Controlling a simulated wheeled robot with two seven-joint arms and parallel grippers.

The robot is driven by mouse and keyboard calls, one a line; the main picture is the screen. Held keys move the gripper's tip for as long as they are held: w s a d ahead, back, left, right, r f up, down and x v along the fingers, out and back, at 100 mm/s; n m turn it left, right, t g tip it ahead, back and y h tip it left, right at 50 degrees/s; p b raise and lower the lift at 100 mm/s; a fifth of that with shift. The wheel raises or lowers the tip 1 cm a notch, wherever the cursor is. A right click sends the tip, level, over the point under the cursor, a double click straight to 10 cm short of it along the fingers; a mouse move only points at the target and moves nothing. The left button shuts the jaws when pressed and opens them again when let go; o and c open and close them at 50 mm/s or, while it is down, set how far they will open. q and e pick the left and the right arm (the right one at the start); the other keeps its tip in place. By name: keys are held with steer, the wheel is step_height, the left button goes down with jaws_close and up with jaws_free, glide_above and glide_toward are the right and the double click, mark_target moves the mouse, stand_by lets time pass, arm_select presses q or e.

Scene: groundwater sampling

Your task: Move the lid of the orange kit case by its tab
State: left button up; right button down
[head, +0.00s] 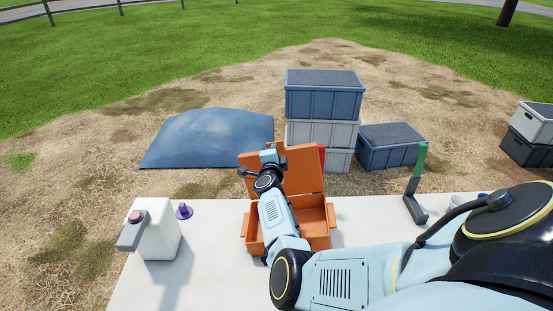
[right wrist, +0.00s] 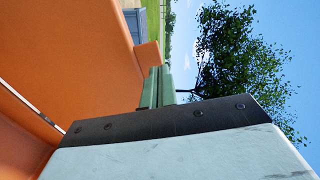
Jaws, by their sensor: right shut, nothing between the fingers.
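The orange kit case (head: 319,239) stands on the white table with its lid (head: 304,168) raised at the back, leaning upright. My right arm reaches over the case, and my right gripper (head: 270,156) is by the upper left part of the lid. In the right wrist view, the green fingers (right wrist: 156,88) are shut with nothing between them. They are beside the orange lid (right wrist: 95,60), close to a small orange tab (right wrist: 148,54) on its edge. I cannot tell whether they touch it. My arm hides part of the case's inside. My left gripper is not in view.
A white jug (head: 160,228) with a grey handle and a purple item (head: 184,211) stand left of the case. A green-topped dark stand (head: 416,185) is to the right. Stacked crates (head: 324,97) and a blue tarp mound (head: 212,138) are on the ground behind.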

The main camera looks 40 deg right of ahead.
steer(key=r+p+v, duration=0.1)
steer(key=p+v, duration=0.5)
steer(key=v, duration=0.6)
steer(key=shift+a+r, duration=0.2)
steer(key=shift+r, duration=0.05)
